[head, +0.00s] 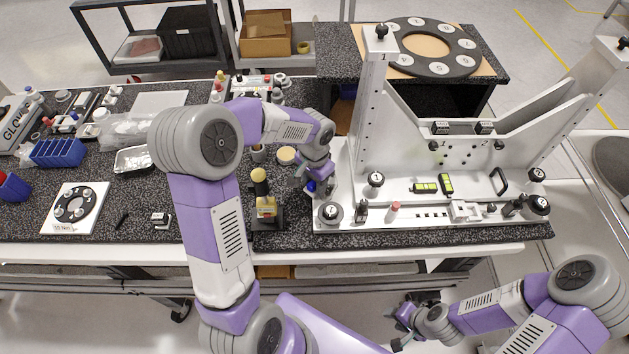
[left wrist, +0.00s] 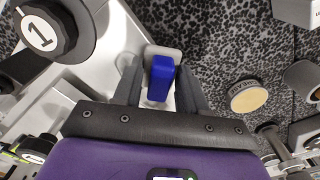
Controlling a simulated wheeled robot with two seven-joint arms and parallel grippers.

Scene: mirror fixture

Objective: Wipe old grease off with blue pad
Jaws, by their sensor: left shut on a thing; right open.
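My left gripper (head: 311,188) is at the left end of the white mirror fixture (head: 345,160), close to its base. In the left wrist view its two fingers (left wrist: 160,88) are shut on the blue pad (left wrist: 161,75), a blue block with a pale grey plate at its far end. In the head view only a small bit of the blue pad (head: 311,187) shows. I cannot tell whether the pad touches the fixture. No old grease can be made out. My right gripper (head: 403,325) is open and empty, low in front of the table.
A black knob marked 1 (left wrist: 48,32) stands beside the left gripper. A round tan-topped container (head: 286,155) and a yellow-topped stand (head: 265,205) are to its left. Blue bins, a foil tray (head: 132,159) and a ring plate crowd the left of the table.

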